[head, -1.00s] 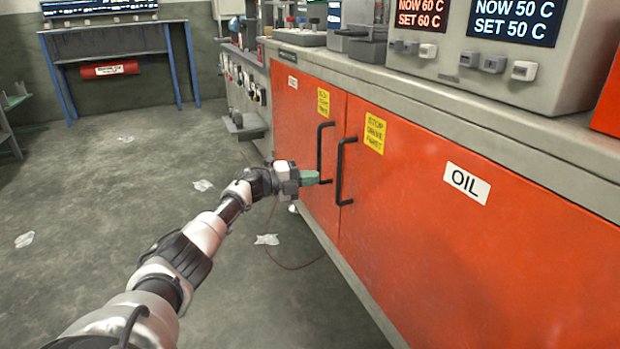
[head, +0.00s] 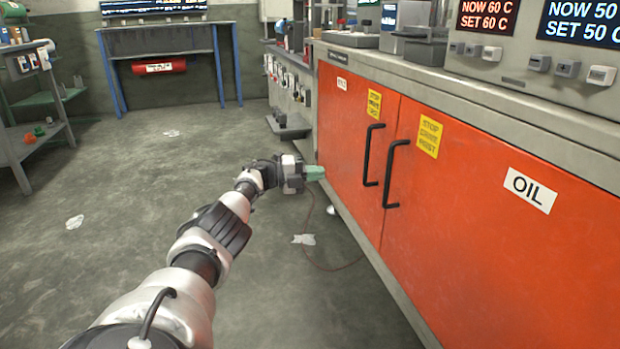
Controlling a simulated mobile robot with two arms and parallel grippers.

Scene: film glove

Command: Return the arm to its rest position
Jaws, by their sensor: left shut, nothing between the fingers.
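My left arm reaches in from the bottom left of the head view. Its left gripper (head: 314,173) has green fingertips that are shut and empty. The gripper is in front of the orange cabinet doors, to the left of the black door handles (head: 371,155) and apart from them. It is above the grey floor. I cannot tell how close the fingertips are to the left door (head: 345,125). My right gripper does not show.
The orange cabinet's right door (head: 465,220) carries an OIL label. A blue-legged table (head: 170,45) and a red cylinder (head: 159,67) are at the back. A shelf rack (head: 40,140) stands at the far left. Pale scraps (head: 303,239) and a thin cable lie on the open floor.

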